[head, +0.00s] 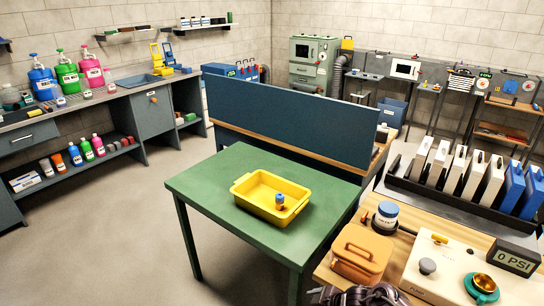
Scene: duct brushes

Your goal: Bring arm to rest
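Neither of my grippers can be made out in the head view. A yellow tray (254,207) sits on the green table (205,183) in the middle. A small piece with a blue top and an orange-brown lower part (279,201) stands in the tray near its right end. No gripper is seen touching the tray or the piece.
A dark, unclear shape (362,296) is cut off at the bottom edge. A blue partition (290,126) stands behind the table. Floor at left is clear.

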